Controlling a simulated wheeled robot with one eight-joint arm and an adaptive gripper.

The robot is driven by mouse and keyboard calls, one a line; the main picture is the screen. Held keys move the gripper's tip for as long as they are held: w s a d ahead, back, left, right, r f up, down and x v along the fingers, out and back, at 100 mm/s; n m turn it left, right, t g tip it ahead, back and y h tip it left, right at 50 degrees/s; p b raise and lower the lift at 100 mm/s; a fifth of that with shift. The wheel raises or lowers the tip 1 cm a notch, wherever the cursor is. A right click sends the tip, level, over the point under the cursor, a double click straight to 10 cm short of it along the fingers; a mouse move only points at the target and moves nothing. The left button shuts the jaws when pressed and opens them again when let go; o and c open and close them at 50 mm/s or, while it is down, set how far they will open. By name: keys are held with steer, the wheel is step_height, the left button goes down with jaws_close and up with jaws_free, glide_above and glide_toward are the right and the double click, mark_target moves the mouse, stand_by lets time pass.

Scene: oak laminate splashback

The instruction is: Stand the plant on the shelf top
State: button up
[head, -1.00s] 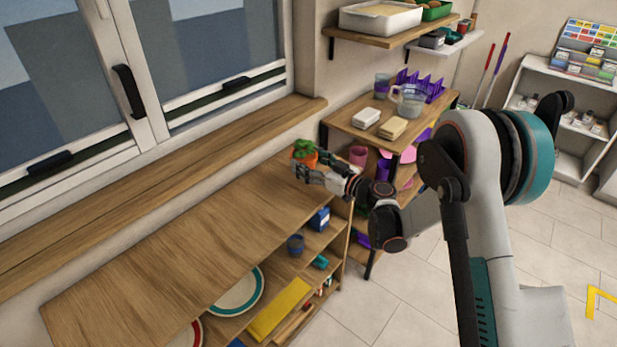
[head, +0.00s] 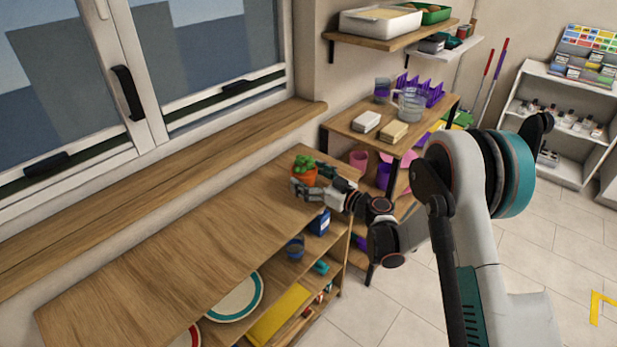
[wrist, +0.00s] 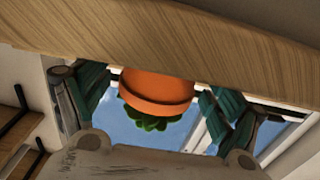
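The plant, green leaves (head: 304,162) in an orange pot (head: 304,177), is upright at the far right end of the wooden shelf top (head: 210,222). In the wrist view, which is upside down, the pot (wrist: 157,86) has its base against the wooden top (wrist: 160,38). My gripper (head: 312,182) is around the pot at its near side. In the wrist view its teal-padded fingers (wrist: 157,95) stand on either side, with gaps visible between them and the pot. The gripper looks open. The exact contact under the pot is hidden in the head view.
A window and wooden sill (head: 200,160) run behind the shelf top. Another rack (head: 350,130) with boxes and a jug stands just to the right. Plates (head: 236,298) and a yellow item (head: 278,312) lie on the lower shelves. The left and middle of the top are clear.

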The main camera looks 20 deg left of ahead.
steer(key=shift+r, duration=0.1)
steer(key=shift+s+d+r, duration=0.1)
steer(key=shift+d, duration=0.15)
steer(key=p+v, duration=0.3)
steer(key=v, duration=0.8)
steer(key=shift+d+p, duration=0.2)
steer(key=shift+p, duration=0.2)
steer(key=shift+s, duration=0.1)
steer(key=s+d+r+m+h, duration=0.35)
steer(key=d+r, duration=0.25)
steer(key=r, duration=0.2)
steer(key=s+d+r+m+h, duration=0.2)
steer(key=s+d+r+h, duration=0.15)
steer(key=d+r, duration=0.35)
steer(key=s+d+r+m+h, duration=0.1)
steer(key=s+d+m+h, duration=0.3)
steer(key=s+d, duration=0.5)
steer(key=s+d+r+m+h, duration=0.2)
steer(key=s+d+m+h, duration=0.2)
steer(key=s+d, duration=0.6)
steer(key=s+h, duration=0.1)
steer(key=s, duration=0.3)
steer(key=shift+s+d+r+h, duration=0.25)
steer(key=shift+h, duration=0.05)
